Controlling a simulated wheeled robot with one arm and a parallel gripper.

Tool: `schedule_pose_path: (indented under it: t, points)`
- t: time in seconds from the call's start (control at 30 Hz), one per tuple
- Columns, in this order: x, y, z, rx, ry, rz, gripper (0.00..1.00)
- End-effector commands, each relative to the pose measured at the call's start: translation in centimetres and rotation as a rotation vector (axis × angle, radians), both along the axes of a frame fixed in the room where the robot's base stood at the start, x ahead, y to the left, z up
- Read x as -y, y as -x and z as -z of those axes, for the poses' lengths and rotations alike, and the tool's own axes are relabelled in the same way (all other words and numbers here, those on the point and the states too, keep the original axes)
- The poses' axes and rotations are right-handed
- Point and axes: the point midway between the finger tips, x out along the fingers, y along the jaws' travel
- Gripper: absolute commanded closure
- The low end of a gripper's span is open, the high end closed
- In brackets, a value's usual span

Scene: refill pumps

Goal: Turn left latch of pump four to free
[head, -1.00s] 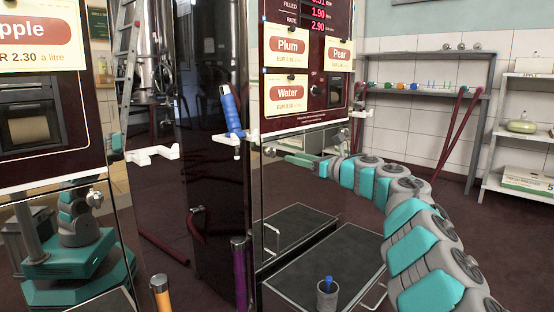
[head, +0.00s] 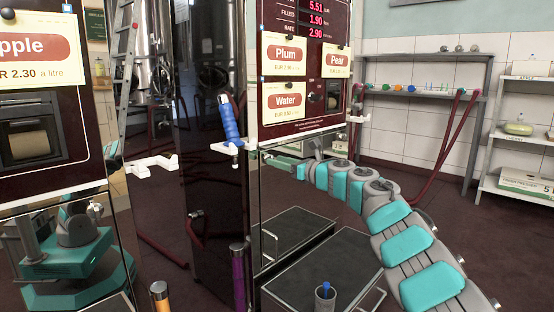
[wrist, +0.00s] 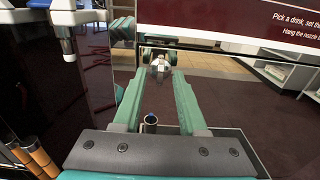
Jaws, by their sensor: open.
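The pump with the Plum, Pear and Water cards (head: 285,53) stands mid-picture in the head view. Its number cannot be read. My gripper (head: 275,161) is at the mirror-like lower panel (head: 283,205), just under the card panel. In the wrist view my gripper (wrist: 160,72) is open, with two green fingers pointing at this panel. A small pale metal piece (wrist: 160,63) shows between the fingertips. It looks like the latch, but the mirror reflection blurs it, and I cannot tell its turn or any contact. In the head view my fingers hide that spot.
A blue-handled nozzle (head: 230,121) hangs on a white bracket (head: 232,148) left of my gripper. A grey cup (head: 325,296) with something blue stands on a dark tray (head: 330,255) below. Another pump with an Apple card (head: 25,45) is at left. Shelves stand at right.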

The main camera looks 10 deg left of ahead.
Motion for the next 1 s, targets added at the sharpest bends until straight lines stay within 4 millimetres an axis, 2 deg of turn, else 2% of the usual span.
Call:
schedule_pose_path:
  t: [0.1,0.57,0.9,0.93,1.0]
  points:
    - [-0.61,-0.39,-0.12,0.001,-0.001,0.000,0.59]
    - [-0.87,-0.76,0.10,-0.001,0.001,0.002,0.59]
    - [-0.85,-0.76,0.12,-0.001,0.001,0.002,0.97]
    - [-0.85,-0.76,0.12,-0.001,0.001,0.002,1.00]
    - [-0.86,-0.75,0.12,-0.001,0.001,0.002,1.00]
